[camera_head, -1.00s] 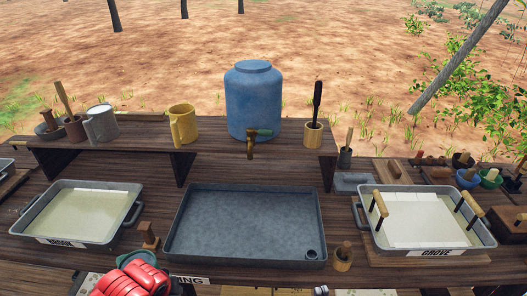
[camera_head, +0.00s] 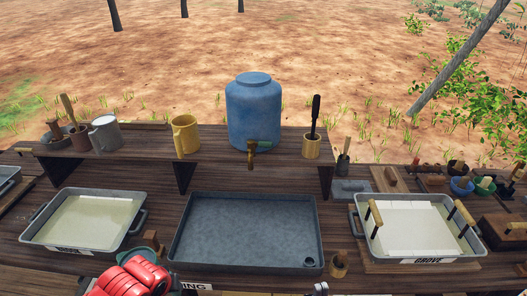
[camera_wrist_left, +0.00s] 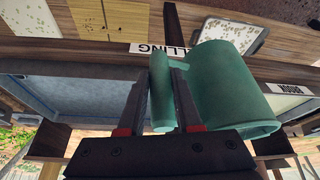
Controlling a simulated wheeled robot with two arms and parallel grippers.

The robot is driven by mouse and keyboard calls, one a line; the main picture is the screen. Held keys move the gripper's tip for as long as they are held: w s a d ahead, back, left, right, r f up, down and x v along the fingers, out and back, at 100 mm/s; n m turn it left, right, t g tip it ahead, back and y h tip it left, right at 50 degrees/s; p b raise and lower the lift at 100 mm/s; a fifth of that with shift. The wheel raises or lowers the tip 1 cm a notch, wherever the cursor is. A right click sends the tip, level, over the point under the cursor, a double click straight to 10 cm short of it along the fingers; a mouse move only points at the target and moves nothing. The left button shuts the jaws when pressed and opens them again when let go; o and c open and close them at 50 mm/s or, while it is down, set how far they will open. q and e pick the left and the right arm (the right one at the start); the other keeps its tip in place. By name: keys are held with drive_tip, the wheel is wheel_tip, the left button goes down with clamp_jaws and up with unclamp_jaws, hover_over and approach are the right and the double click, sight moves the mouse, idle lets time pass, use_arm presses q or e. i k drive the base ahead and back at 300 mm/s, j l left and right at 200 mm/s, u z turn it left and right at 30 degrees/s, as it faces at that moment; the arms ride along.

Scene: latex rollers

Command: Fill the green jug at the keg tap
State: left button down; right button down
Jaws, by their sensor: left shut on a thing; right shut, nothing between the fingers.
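The blue keg (camera_head: 254,112) stands on the raised shelf, with its brass tap (camera_head: 251,158) over the front edge and a green lever on it. In the left wrist view the green jug (camera_wrist_left: 232,95) appears whole, and my left gripper (camera_wrist_left: 166,80) is shut on its handle. In the head view only a sliver of the jug (camera_head: 136,253) shows behind my red left arm, in front of and left of the tap. The jug's inside is hidden.
An empty grey tray (camera_head: 245,197) lies below the tap. Pale-filled trays stand left (camera_head: 138,216) and right (camera_head: 353,231). A yellow jug (camera_head: 186,134), a grey jug (camera_head: 105,133) and a wooden cup (camera_head: 311,147) stand on the shelf (camera_head: 150,143).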

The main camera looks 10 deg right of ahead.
sight(251, 143)
drive_tip(key=i+z, duration=0.2)
drive_tip(key=i, duration=0.2)
drive_tip(key=i+j+z, duration=0.2)
drive_tip(key=i, duration=0.25)
